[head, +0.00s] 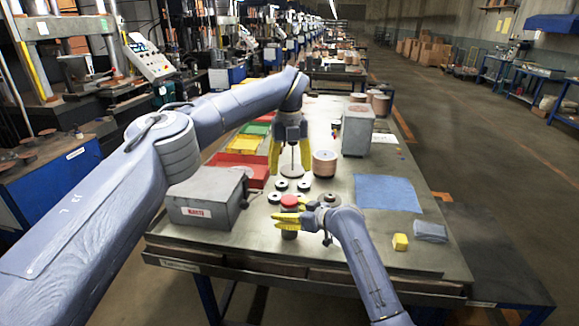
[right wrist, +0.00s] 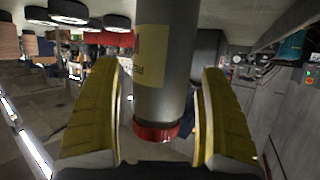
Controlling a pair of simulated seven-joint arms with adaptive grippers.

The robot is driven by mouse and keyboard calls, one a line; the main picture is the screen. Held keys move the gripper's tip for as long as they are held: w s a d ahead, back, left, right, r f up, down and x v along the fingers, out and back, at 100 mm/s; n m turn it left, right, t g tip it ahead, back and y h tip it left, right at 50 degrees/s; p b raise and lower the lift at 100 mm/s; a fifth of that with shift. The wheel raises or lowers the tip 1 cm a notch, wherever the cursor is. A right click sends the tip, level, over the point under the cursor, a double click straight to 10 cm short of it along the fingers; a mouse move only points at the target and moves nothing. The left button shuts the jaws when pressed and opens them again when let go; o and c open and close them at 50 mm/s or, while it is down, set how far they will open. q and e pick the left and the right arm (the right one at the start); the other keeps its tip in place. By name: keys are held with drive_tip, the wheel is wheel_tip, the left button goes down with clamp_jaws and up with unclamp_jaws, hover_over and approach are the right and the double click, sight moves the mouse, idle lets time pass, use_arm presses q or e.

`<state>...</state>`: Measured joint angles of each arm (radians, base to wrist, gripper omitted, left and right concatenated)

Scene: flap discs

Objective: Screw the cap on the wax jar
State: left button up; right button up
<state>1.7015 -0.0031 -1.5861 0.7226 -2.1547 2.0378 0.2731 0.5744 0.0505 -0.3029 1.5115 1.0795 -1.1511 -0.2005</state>
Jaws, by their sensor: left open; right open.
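The wax jar (right wrist: 163,80) is a grey cylinder with a cream label, standing near the front of the table. Its red cap (head: 289,201) sits on its top; I cannot tell whether it is screwed down. My right gripper (head: 281,221) is open around the jar, below the cap. In the right wrist view the jar lies between the two yellow fingers, with a gap on each side, and the red cap (right wrist: 156,132) shows at its lower end in the picture. My left gripper (head: 290,158) is open and points down behind the jar, above a pale round disc (head: 292,171).
Several dark-rimmed flap discs (head: 282,185) lie close around and behind the jar. A grey labelled box (head: 207,198) stands left, a copper-coloured cylinder (head: 324,163) behind right.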

drive_tip(key=v, duration=1.2)
idle(0.3)
